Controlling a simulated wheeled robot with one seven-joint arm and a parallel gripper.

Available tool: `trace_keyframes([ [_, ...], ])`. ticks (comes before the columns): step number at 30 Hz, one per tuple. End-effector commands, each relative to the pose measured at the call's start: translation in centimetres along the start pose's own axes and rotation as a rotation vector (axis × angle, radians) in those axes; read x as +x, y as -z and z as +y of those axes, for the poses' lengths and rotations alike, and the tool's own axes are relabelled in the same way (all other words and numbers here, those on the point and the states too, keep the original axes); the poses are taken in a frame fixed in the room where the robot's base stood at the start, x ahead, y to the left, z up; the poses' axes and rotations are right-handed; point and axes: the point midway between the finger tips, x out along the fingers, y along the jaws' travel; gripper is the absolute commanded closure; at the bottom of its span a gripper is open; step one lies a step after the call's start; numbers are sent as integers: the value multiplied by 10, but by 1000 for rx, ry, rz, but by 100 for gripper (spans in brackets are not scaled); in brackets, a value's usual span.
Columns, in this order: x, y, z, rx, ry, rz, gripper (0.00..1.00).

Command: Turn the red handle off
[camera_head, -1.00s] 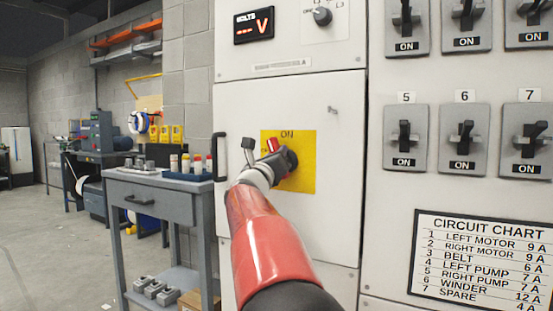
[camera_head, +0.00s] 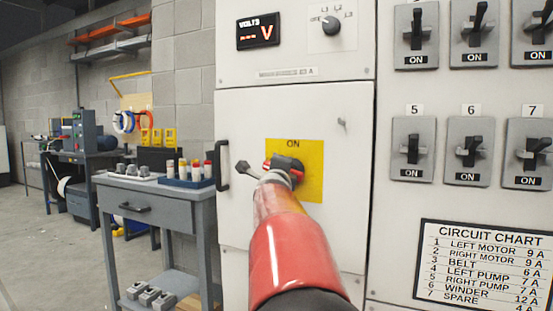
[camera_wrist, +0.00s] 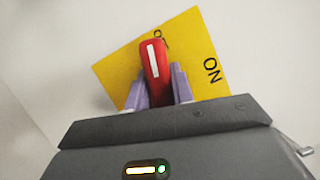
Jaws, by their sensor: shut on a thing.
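The red handle (camera_wrist: 156,75) has a white stripe and sits on a yellow plate (camera_wrist: 110,75) on the cabinet door. In the wrist view it stands between the two pale fingers of my gripper (camera_wrist: 160,90), which are shut on it. The handle's stripe points away from the word ON, toward a partly hidden label beginning with O. In the head view a little red of the handle (camera_head: 267,164) shows at the left of my gripper (camera_head: 280,170), pointing left. ON is at the top of the yellow plate (camera_head: 310,180); my gripper covers the plate's middle and left.
The white cabinet door has a black pull (camera_head: 222,165) at its left edge. Several black breaker switches (camera_head: 413,150) and a circuit chart (camera_head: 482,265) are at the right. Open floor lies far left.

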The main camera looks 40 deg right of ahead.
Motion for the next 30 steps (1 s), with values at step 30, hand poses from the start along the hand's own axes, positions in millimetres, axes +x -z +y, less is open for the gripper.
trace_keyframes([
  [30,0,0,7,-257,-107,-2,100],
])
